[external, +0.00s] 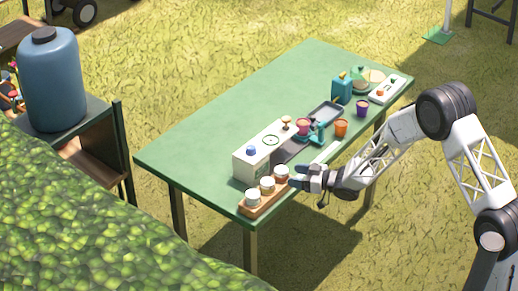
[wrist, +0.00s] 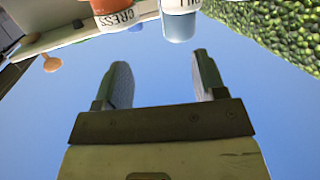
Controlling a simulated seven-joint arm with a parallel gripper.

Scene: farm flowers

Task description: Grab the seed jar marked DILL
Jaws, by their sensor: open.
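Three small pale-topped jars stand in a wooden tray (external: 262,204) at the table's front corner: a left jar (external: 253,198), a middle jar (external: 267,186) and a right jar (external: 281,173). Their labels are too small to read there. In the wrist view, a jar with a partly cut-off label ending in what looks like "ILL" (wrist: 180,27) is at the top edge. An orange-brown jar marked CRESS (wrist: 108,6) is left of it. My gripper (external: 295,177) is open and empty, just right of the right jar; its fingers (wrist: 162,68) show apart in the wrist view.
A white box (external: 244,166) with a blue knob stands behind the tray. Orange (external: 341,128) and purple (external: 362,108) cups and a teal bottle (external: 342,88) are farther back. The green table's (external: 190,128) left side is clear. A hedge (external: 90,220) lies in front.

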